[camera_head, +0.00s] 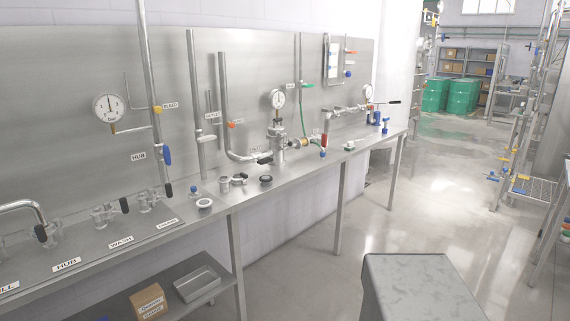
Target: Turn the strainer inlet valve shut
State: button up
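A steel filter-like body (279,141) stands on the long steel bench, with a round gauge (277,98) above it. It may be the strainer. A pipe (225,105) comes down the back panel left of it and bends toward its foot. A black valve handle (265,160) sits low at the left of the body, where this pipe meets it. An orange handle (233,124) is on the pipe higher up. The labels here are too small to read, so I cannot tell for certain which handle is the strainer inlet valve. My gripper is not in view.
The steel bench (222,199) runs from the left foreground to the back. A cardboard box (149,302) and tray (197,284) are on the shelf below. The floor (430,195) right of the bench is open.

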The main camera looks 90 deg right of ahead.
aim_at(264, 160)
jog(key=u, duration=0.35)
jog(key=k, duration=0.45)
jog(key=z, duration=2.1)
jog(key=i, duration=1)
jog(key=z, duration=0.1)
jog(key=k, duration=0.35)
jog(key=z, duration=0.05)
